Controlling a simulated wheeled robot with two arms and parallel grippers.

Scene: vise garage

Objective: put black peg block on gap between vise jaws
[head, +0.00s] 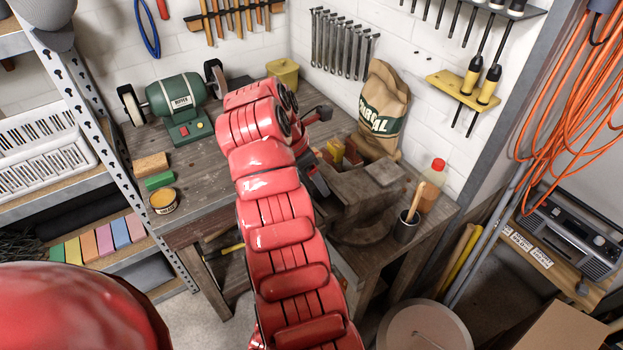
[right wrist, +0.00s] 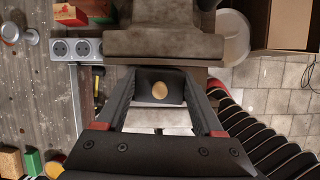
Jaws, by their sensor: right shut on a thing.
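The black peg block (right wrist: 142,87), dark with a round tan peg end on its face, is between the fingers of my right gripper (right wrist: 160,78) in the right wrist view. The gripper is shut on it. The grey metal vise (right wrist: 160,42) shows just beyond the fingertips, and pale metal shows below the block. I cannot tell whether the block is above the gap or inside it. In the head view the vise (head: 368,192) stands at the bench's right part. My right gripper (head: 317,182) is partly hidden by my arm at its left side. My left gripper is out of view.
On the bench (head: 205,205) are a green grinder (head: 177,101), a yellow tin (head: 163,200), a charcoal bag (head: 383,110), a bottle (head: 433,180) and a dark cup with a brush (head: 406,229). Several coloured blocks (head: 352,154) stand behind the vise. A socket strip (right wrist: 75,49) lies near the vise.

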